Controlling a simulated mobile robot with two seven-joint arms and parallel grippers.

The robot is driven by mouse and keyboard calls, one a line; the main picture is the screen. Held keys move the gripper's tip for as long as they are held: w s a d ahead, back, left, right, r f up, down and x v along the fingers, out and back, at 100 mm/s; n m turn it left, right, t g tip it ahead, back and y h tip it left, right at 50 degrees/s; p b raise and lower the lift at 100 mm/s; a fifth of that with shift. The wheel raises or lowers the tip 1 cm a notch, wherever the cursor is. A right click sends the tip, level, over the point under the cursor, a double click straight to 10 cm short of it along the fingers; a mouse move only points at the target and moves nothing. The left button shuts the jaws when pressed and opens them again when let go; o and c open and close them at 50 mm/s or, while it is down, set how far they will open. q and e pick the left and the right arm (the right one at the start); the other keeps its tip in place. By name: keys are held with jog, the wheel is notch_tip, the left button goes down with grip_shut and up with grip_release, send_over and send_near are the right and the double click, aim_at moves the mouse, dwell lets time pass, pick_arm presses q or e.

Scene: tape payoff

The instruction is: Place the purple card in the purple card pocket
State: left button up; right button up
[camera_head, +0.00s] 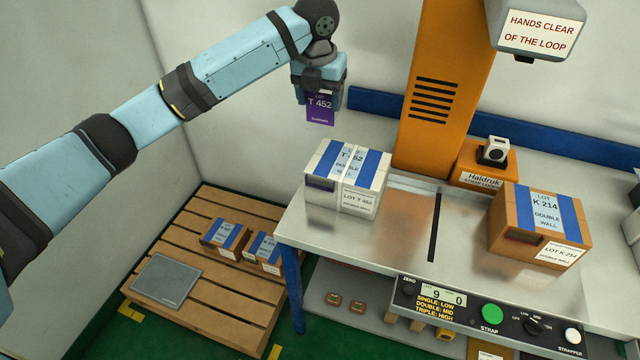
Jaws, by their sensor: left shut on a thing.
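The purple card (320,110), printed "LOT T 452", hangs upright below my left gripper (320,88), which is shut on its upper part. The card is in the air behind and above the white box (341,199), apart from it. The white box has blue bands, a T 452 label and a dark purple pocket (320,183) on its left front face. I take this as the purple card pocket; its opening is too small to make out. My right gripper is out of view.
A brown box (508,222) marked K 214 stands on the steel table (405,240) at right. An orange column (440,90) rises behind. The control panel (470,312) lines the front edge. A wooden pallet (203,318) with small boxes lies at lower left.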

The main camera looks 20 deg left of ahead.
pick_arm(q)
notch_tip(320, 180, down, 20)
jog(key=shift+r+p, duration=0.15)
jog(key=shift+p, duration=0.75)
jog(key=o, duration=0.9)
